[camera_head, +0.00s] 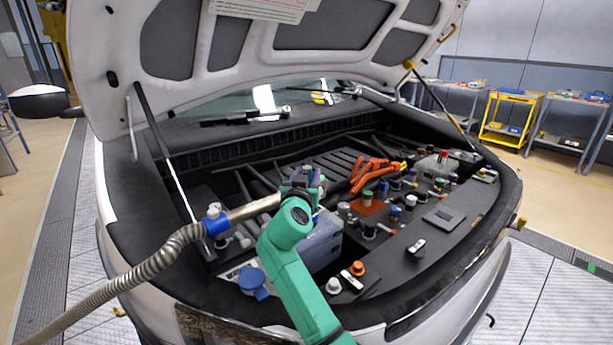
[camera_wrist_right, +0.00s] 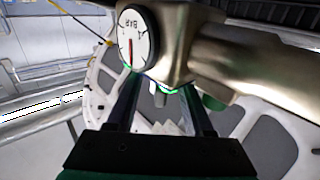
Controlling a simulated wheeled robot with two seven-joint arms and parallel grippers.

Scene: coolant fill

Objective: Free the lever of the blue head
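A metal filling head with a round BAR gauge (camera_wrist_right: 138,37) fills the top of the right wrist view. In the head view its metal tube (camera_head: 252,208) runs left to a blue collar (camera_head: 216,221) on a ribbed hose (camera_head: 135,275). My right gripper (camera_head: 301,180) is at the right end of this tube and hides much of the head. In the wrist view its two dark fingers (camera_wrist_right: 160,104) stand apart on either side of a small metal piece (camera_wrist_right: 159,92), perhaps the lever. I cannot tell whether they touch it. My left gripper is not in view.
The car's engine bay lies open under the raised hood (camera_head: 190,45). A hood strut (camera_head: 165,155) stands at the left.

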